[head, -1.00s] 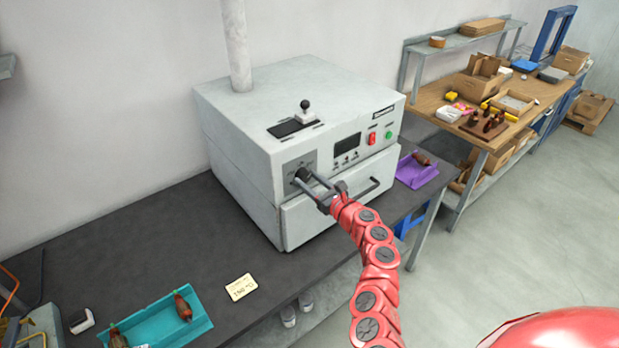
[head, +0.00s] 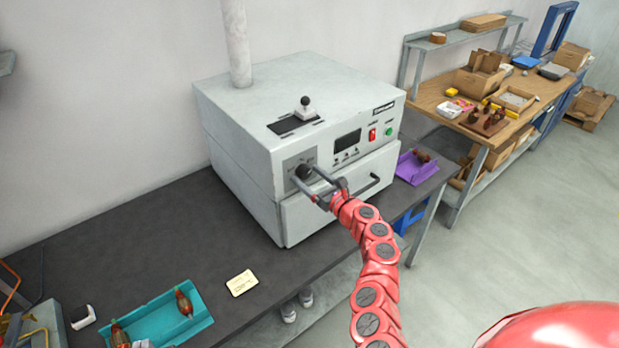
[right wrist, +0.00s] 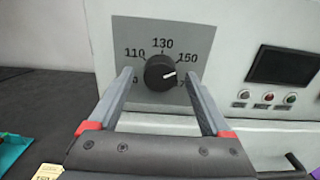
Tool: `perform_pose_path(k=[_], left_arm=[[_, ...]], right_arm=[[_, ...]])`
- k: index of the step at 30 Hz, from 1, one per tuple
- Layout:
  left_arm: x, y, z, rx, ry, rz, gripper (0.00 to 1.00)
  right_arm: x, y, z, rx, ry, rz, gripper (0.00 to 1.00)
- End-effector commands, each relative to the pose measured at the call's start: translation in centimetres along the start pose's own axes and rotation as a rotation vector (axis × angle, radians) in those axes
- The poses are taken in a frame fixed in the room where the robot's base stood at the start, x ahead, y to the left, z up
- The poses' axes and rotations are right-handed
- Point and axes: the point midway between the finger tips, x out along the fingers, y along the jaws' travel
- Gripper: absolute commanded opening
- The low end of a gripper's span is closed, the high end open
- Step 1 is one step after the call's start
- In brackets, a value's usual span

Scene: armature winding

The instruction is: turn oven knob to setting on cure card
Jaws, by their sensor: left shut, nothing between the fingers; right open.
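The grey oven (head: 240,140) stands on the dark bench. Its round black knob (right wrist: 160,73) is on a dial plate with 110, 130 and 150 readable; the outer numbers are partly hidden. The knob's white pointer mark points right and slightly up, just below 150. My right gripper (head: 308,179) is open, its fingertips on either side of the knob with gaps between them and it. The cream cure card (head: 241,283) lies on the bench at the front; its print is too blurred to read now. My left gripper is not in view.
A teal tray (head: 160,327) with reddish-brown parts lies at the front left. A purple tray (head: 417,168) is right of the oven. The oven's drawer handle (head: 362,190) sticks out beside my right gripper. The bench between oven and card is clear.

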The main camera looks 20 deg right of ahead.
Motion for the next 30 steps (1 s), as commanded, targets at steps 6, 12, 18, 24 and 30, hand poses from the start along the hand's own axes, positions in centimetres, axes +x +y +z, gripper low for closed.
perform_pose_path(k=[6, 12, 18, 24, 30], left_arm=[[-0.1, 0.0, 0.0, 0.000, 0.000, 0.000, 0.00], [-0.4, 0.0, 0.1, 0.000, 0.000, 0.000, 0.00], [-1.4, 0.1, 0.2, 0.000, 0.000, 0.000, 0.00], [-2.6, 0.1, 0.5, 0.000, 0.000, 0.000, 0.00], [-4.0, 0.2, 0.7, 0.000, 0.000, 0.000, 0.00]], right_arm=[[-0.7, -0.1, 0.2, -0.002, -0.007, -0.002, 0.82], [-2.9, -0.1, -0.1, 0.002, -0.002, -0.006, 0.82], [-5.8, -0.1, -0.2, 0.002, -0.002, -0.006, 0.82], [-9.1, -0.1, -0.4, 0.002, 0.000, -0.006, 0.82], [-12.7, -0.1, -0.4, -0.001, -0.001, -0.005, 0.82]])
